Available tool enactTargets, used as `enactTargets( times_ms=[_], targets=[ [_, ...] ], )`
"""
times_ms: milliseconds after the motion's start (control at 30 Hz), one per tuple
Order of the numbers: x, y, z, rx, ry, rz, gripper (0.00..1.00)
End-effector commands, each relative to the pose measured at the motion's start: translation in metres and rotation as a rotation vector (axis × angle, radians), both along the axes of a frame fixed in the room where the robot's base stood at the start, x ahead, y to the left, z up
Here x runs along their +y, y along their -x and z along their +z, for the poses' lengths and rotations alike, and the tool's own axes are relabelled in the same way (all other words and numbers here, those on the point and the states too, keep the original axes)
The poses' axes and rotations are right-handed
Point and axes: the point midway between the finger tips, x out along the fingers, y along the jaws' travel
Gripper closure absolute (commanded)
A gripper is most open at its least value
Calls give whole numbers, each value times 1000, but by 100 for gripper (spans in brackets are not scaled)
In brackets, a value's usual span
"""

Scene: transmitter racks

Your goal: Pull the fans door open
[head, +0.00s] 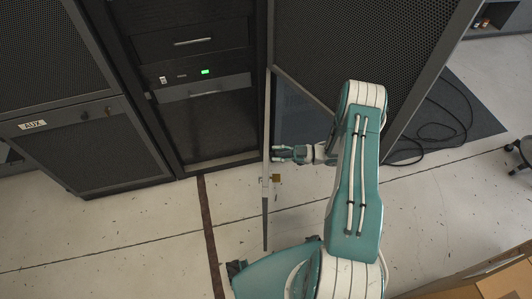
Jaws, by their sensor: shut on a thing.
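The fans door (265,215) shows almost edge-on in the head view as a thin grey upright panel. The exact part between the fingertips is too small to tell.
The open rack (220,125) holds dark units and a green light. A closed rack marked AUX (75,130) stands at left. A tall mesh panel (380,45) is behind my arm. Black cables (440,125) lie on the floor at right. A cardboard box (490,280) is at lower right. Floor left of the door is clear.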

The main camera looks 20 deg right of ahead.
Motion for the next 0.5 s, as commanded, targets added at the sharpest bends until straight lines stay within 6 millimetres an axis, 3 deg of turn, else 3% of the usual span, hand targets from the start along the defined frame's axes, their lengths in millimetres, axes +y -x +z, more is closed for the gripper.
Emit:
enactTargets(
  times_ms=[500],
  targets=[
    [-9,2,0,0,-2,25,100]
  ],
)
